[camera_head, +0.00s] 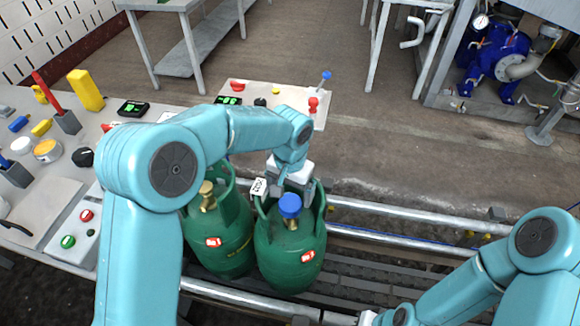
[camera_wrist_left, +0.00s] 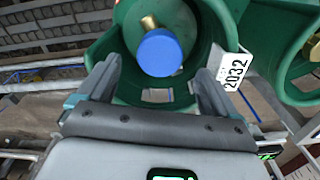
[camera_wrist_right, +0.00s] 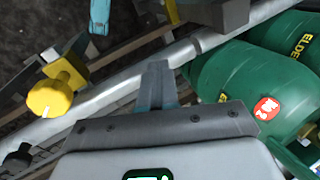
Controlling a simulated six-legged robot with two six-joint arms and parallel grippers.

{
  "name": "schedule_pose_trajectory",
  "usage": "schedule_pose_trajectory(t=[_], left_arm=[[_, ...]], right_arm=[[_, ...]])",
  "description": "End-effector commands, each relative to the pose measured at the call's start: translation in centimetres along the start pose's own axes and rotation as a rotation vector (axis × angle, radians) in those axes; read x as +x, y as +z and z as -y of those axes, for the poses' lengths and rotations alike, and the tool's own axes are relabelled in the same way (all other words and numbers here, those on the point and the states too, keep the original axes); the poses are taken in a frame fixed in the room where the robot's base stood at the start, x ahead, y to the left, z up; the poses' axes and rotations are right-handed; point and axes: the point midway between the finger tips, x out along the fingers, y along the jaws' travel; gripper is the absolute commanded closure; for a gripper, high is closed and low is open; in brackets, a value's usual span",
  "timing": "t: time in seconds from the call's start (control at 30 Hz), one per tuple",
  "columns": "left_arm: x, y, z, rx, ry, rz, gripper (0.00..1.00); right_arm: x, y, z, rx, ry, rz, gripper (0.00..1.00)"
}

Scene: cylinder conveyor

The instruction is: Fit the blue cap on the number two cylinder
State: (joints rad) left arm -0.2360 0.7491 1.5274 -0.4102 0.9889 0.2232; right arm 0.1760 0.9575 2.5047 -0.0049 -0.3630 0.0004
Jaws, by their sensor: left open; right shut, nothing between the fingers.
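Two green cylinders stand side by side in the head view, a left one (camera_head: 222,240) and a right one (camera_head: 283,255). I cannot read their numbers for sure. The blue cap (camera_head: 289,206) sits at the valve inside the right cylinder's collar; whether it is fully seated is unclear. My left gripper (camera_head: 292,186) is open just above that collar. In the left wrist view the blue cap (camera_wrist_left: 160,52) lies beyond and between the spread fingers, with brass showing beside it. The left cylinder's brass valve (camera_head: 207,195) is bare. My right gripper (camera_wrist_right: 158,70) is shut and empty, low beside the rail.
A metal rail (camera_head: 380,237) runs behind the cylinders. A panel with buttons and tools (camera_head: 30,190) is at the left, and a smaller control panel (camera_head: 262,95) stands behind my left arm. A yellow knob (camera_wrist_right: 57,93) is near my right gripper. A white tag (camera_wrist_left: 232,72) hangs by the collar.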

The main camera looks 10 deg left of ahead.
Motion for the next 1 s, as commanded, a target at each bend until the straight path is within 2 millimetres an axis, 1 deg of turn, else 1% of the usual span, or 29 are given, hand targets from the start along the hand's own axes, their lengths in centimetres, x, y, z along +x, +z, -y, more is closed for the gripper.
schedule_pose_trajectory(t=[0.03,0.2,0.3,0.4,0.5,0.6,1.0], left_arm=[[-1.6,-0.1,0.0,0.0,0.0,-0.007,0.07],[-6.2,-0.1,0.0,0.0,0.0,-0.006,0.07],[-8.3,-0.1,0.0,0.001,0.001,-0.004,0.07],[-9.9,0.0,0.0,0.0,0.001,-0.003,0.07],[-10.9,0.0,0.0,0.0,0.0,-0.001,0.07],[-11.3,0.0,0.0,0.0,0.0,0.0,0.07],[-11.4,0.0,0.0,0.0,0.0,0.0,0.07]], right_arm=[[0.0,0.0,0.0,0.0,0.0,0.0,1.0],[-0.2,0.0,0.1,0.0,0.0,0.0,1.0],[-0.3,0.0,0.1,0.0,0.0,0.0,1.0],[-0.5,0.0,0.2,0.0,0.0,0.0,1.0],[-0.5,0.0,0.2,0.0,0.0,0.0,1.0],[-0.5,0.0,0.2,0.0,0.0,0.0,1.0],[-0.5,0.0,0.2,0.0,0.0,0.0,1.0]])
